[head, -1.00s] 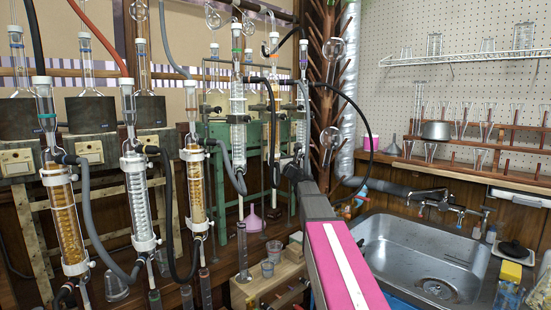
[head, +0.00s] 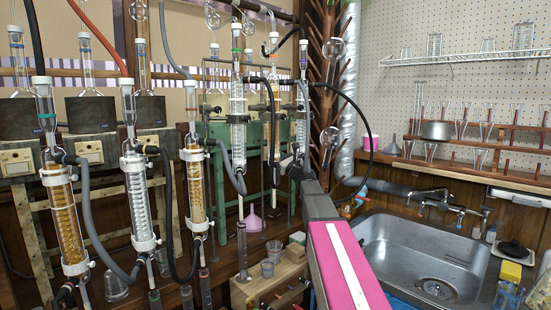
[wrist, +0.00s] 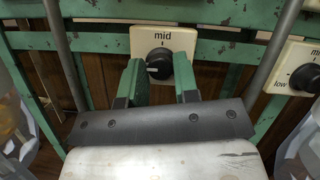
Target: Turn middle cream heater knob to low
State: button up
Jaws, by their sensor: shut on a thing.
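In the wrist view a black heater knob (wrist: 161,55) sits on a cream plate (wrist: 184,36) fixed to a green frame. The word "mid" is printed above the knob. The knob's white pointer line points left. The plate's lower left is hidden behind a finger. My gripper (wrist: 158,68) has its green fingers on either side of the knob, shut on it. In the head view my arm reaches toward the green frame (head: 216,131), and the fingers and knob are hidden there.
A second cream plate with a black knob (wrist: 305,77) is at the right of the wrist view, "low" at its lower left. Grey rods flank my gripper. In the head view, glass condensers (head: 65,215) and hoses stand left, and a steel sink (head: 385,240) lies right.

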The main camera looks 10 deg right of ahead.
jog(key=o, duration=0.9)
jog(key=v, duration=1.1)
